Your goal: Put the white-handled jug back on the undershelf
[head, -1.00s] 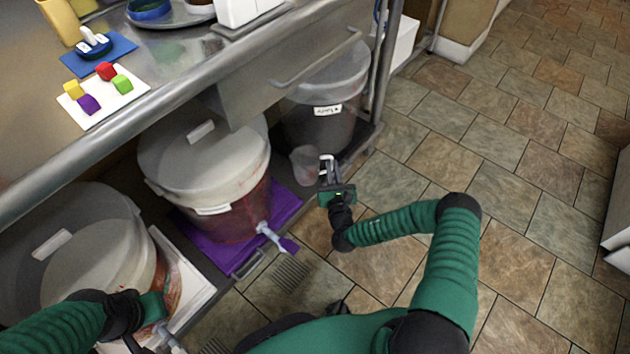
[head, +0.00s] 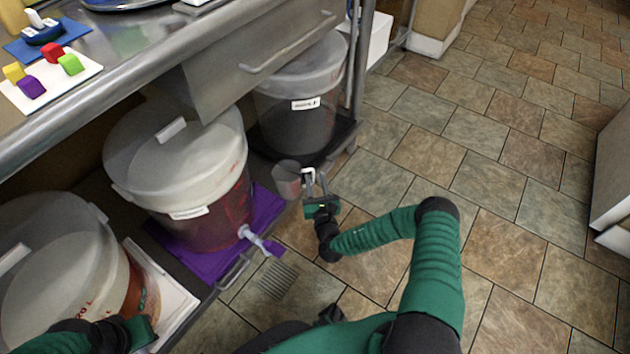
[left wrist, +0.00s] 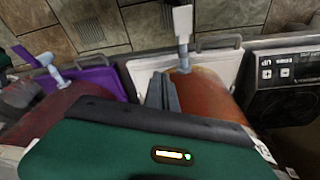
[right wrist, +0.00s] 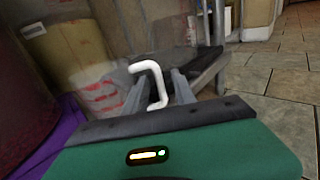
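The jug (head: 287,181) is small and see-through, with a white handle. In the head view it hangs beside the front edge of the undershelf (head: 262,170), above the floor. My right gripper (head: 312,182) is shut on its handle. In the right wrist view the white handle (right wrist: 157,84) sits between the fingers (right wrist: 157,92), and the clear jug body (right wrist: 103,92) with red print lies to the left. My left gripper (left wrist: 165,92) is shut and empty in the left wrist view, over the left bucket's front. Its fingers are out of the head view.
A lidded bucket of red liquid (head: 215,217) stands on a purple mat (head: 207,263), its tap (head: 258,240) sticking out in front. A dark bucket (head: 300,105) stands at the shelf's right end. Another bucket (head: 62,268) is at left. The tiled floor (head: 480,180) is open at right.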

